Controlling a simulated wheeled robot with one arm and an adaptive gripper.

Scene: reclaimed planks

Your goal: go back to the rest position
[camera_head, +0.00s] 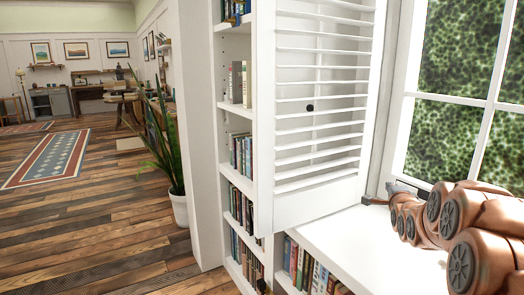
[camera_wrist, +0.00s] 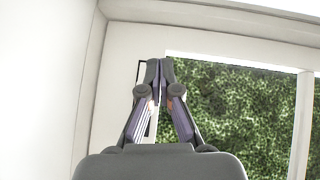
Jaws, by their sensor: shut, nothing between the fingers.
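My gripper (camera_wrist: 160,66) shows in the wrist view with its two fingers together at the tips, shut and empty. Its tips lie in front of a white window frame (camera_wrist: 125,50) and the edge of the pane. In the head view my copper-coloured arm reaches in from the right over a white sill (camera_head: 345,240), beside the window (camera_head: 455,60). Most of the gripper is hidden behind the arm there. How far the fingertips are from the window frame I cannot tell.
A white louvred shutter (camera_head: 318,190) stands left of the window, close to my arm. Bookshelves (camera_head: 233,110) are behind it and below the sill. A potted plant (camera_head: 180,208) stands on the plank floor (camera_head: 95,235).

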